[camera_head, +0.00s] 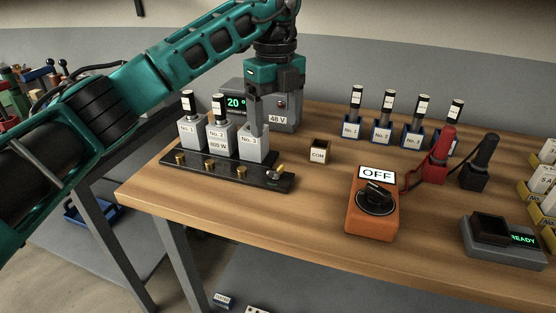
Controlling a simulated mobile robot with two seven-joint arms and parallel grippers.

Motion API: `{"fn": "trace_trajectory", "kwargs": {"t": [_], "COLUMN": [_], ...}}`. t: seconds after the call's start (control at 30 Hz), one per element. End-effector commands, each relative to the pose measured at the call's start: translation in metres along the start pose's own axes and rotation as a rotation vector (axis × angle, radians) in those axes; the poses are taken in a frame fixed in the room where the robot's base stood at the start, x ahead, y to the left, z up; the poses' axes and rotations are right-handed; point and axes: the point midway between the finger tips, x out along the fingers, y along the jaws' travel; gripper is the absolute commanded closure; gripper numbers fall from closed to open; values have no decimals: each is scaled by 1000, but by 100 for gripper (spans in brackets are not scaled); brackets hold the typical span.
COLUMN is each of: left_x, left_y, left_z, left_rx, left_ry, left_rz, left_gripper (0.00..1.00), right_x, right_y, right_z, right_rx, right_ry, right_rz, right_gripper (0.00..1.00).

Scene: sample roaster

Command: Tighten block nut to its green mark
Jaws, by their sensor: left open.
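A black base (190,169) stands at the left of the bench and bears three grey blocks labelled No. 1 (189,130), No. 2 (217,144) and No. 3 (250,140). Brass nuts (210,165) sit along the base's front. At its right end is a yellowish brass part (276,171) with a small green patch below it; I cannot tell whether this is the block nut and its mark. My left gripper (264,125) points down at the No. 3 block, open, its fingers overlapping the block's top in the picture. Contact is unclear. My right gripper is out of view.
A small CON box (319,151), an orange OFF switch (370,217), red (439,157) and black (480,164) plugs, and a READY device (505,243) stand rightward. The front middle bench is clear.

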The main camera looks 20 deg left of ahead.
Motion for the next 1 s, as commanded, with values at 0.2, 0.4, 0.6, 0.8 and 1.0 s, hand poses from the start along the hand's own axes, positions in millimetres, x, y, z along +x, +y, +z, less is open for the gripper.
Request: {"fn": "trace_trajectory", "kwargs": {"t": [0.2,0.4,0.6,0.8,1.0], "left_x": [49,86,106,110,110], "left_y": [0,0,0,0,0], "left_z": [-1,-1,-1,-1,-1], "left_rx": [2,2,3,3,3], "left_ry": [4,4,4,3,3], "left_rz": [2,1,0,-2,-1], "left_gripper": [23,23,23,23,27], "right_x": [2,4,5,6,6], "right_y": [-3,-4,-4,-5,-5], "right_z": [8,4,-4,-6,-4], "right_rx": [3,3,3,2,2], "right_ry": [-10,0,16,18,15], "right_rz": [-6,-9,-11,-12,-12], "right_gripper": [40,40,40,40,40]}}
